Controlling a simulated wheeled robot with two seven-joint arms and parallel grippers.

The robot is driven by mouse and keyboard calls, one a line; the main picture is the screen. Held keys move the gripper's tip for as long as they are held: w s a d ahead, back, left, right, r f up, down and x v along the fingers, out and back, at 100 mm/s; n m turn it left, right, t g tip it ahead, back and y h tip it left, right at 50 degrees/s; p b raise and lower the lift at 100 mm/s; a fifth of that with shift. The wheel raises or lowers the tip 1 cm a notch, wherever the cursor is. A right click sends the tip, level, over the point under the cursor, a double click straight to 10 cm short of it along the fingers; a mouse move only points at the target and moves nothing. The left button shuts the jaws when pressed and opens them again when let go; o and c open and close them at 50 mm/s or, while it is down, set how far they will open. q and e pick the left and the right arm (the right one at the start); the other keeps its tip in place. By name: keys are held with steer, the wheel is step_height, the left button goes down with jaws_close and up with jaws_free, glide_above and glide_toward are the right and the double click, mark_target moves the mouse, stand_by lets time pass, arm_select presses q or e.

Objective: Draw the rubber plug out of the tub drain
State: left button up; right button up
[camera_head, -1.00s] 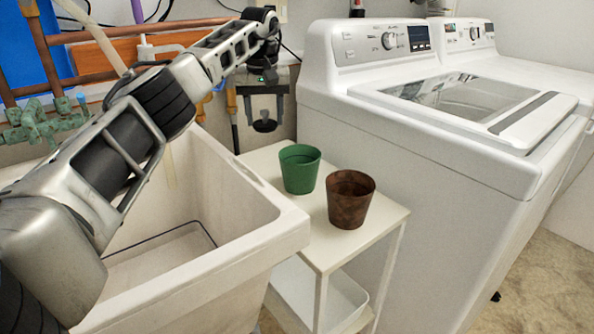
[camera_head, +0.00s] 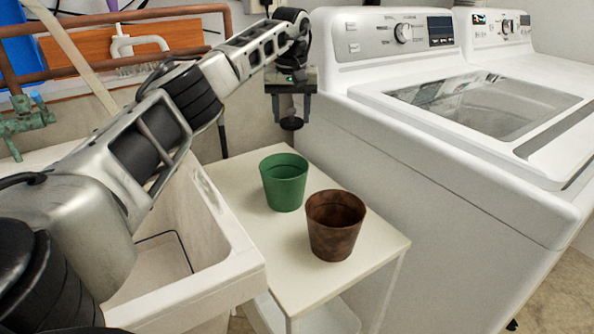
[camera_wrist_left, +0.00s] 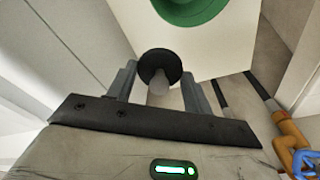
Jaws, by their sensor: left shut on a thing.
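My left gripper (camera_head: 291,108) points down past the back edge of the small white table and is shut on the dark rubber plug (camera_head: 291,123). In the left wrist view, the plug's round black disc (camera_wrist_left: 159,62) shows beyond the gripper fingers (camera_wrist_left: 158,88), with a paler stem between them. The plug is held in the air, clear of the tub. The pale laundry tub (camera_head: 215,275) is at the lower left, partly covered by my left arm. Its drain is hidden. My right gripper is not in view.
A green pot (camera_head: 284,184) and a brown pot (camera_head: 335,226) stand on the small white table (camera_head: 235,190) beside the tub. A white washing machine (camera_head: 450,190) stands close on the right. Copper pipes (camera_head: 130,17) run along the back wall.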

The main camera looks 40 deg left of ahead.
arm_select(q)
step_height(320, 180, down, 10)
steer(key=shift+s+f+b, duration=0.15)
steer(key=shift+b, duration=0.55)
step_height(320, 180, down, 4)
steer(key=shift+f+b, duration=0.1)
steer(key=shift+b, duration=0.25)
steer(key=shift+f, duration=0.1)
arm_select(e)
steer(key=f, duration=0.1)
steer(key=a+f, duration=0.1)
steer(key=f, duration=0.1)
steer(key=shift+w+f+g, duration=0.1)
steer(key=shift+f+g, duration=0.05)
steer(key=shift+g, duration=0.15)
arm_select(q)
steer(key=shift+f, duration=0.2)
steer(key=o, duration=1)
steer(key=shift+o, duration=0.2)
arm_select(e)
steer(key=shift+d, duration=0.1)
